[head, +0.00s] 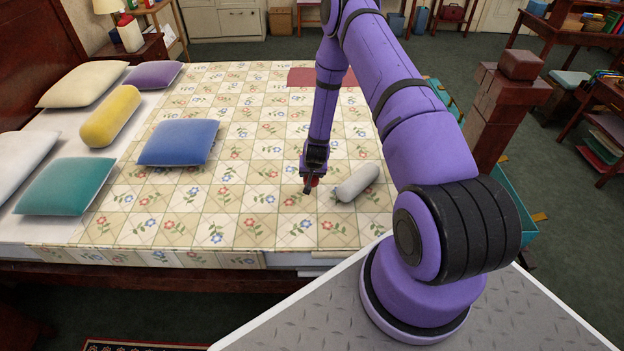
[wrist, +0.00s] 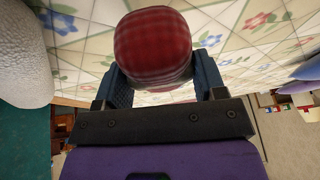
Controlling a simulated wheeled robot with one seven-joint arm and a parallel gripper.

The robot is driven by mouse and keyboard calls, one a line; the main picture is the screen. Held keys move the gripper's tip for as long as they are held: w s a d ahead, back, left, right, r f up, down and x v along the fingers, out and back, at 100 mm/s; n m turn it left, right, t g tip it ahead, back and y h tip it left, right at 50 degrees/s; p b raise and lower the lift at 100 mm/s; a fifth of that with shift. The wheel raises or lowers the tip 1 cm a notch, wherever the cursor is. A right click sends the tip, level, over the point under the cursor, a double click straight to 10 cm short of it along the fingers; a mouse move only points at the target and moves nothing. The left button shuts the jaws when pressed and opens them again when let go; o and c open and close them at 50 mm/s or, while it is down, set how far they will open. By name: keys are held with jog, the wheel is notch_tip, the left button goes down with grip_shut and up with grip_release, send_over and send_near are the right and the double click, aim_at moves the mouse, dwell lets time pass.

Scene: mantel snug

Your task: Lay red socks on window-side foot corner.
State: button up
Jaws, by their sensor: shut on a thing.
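The red socks show as a rounded red plaid bundle (wrist: 153,45) between the two fingers in the wrist view. My gripper (wrist: 155,80) is shut on them. In the head view my gripper (head: 311,187) is low over the near right part of the bed, and only a little red of the socks (head: 315,181) shows. The bed has a floral checked quilt (head: 245,205). I cannot tell whether the socks touch the quilt. The foot corners are partly hidden behind my arm, and no window shows.
A light grey bolster (head: 358,182) lies just right of my gripper; it also shows in the wrist view (wrist: 22,50). A blue pillow (head: 178,142) lies to the left. A dark red flat patch (head: 318,77) lies at the far edge. The quilt between gripper and blue pillow is clear.

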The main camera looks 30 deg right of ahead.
jog(key=shift+f, duration=1.7)
jog(key=shift+f, duration=0.1)
jog(key=o, duration=1.1)
